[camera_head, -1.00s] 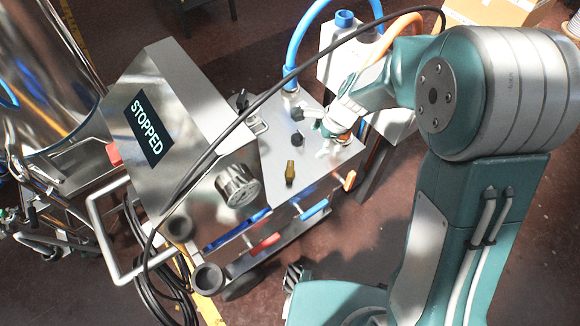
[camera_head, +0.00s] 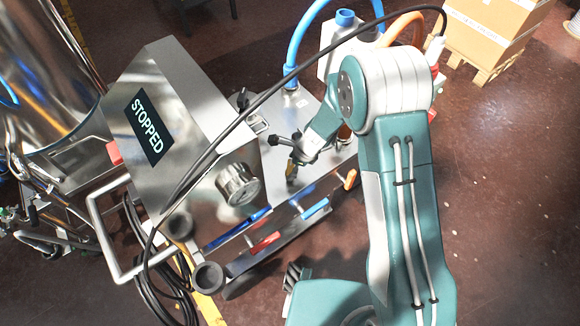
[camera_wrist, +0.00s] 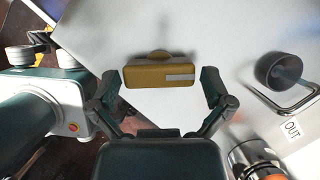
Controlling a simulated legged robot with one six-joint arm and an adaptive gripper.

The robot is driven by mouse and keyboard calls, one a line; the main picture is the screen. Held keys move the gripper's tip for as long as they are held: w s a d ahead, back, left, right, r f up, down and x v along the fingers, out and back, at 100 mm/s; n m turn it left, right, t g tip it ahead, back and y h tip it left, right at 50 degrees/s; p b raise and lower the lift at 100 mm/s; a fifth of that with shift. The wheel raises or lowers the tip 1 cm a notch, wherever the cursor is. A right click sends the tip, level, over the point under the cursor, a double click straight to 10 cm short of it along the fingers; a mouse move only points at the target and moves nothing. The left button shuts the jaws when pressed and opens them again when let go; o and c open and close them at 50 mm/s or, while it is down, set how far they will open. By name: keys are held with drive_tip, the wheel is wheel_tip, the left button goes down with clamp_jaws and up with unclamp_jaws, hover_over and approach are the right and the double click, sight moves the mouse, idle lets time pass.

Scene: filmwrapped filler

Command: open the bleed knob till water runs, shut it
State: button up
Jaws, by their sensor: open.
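The bleed knob appears to be the small brass-yellow knob (camera_head: 291,172) on the steel top plate of the cart. In the wrist view the yellow knob (camera_wrist: 160,74) is a wide bar with a pale mark on its right half. My gripper (camera_wrist: 161,88) is open, with one finger at each end of the knob and visible gaps between. The head view shows my gripper (camera_head: 293,155) over the knob, partly covering it. No running water shows in either view.
A steel box with a "STOPPED" display (camera_head: 148,127) and a round dial (camera_head: 238,184) stands left of the plate. A black knob (camera_wrist: 279,70) is near the "OUT" label (camera_wrist: 292,129). A black cable (camera_head: 232,122) crosses above. Coloured levers (camera_head: 264,243) line the front edge.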

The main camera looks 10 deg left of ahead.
drive_tip(key=shift+a+f, duration=0.15)
drive_tip(key=shift+f, duration=0.25)
drive_tip(key=c, duration=0.8)
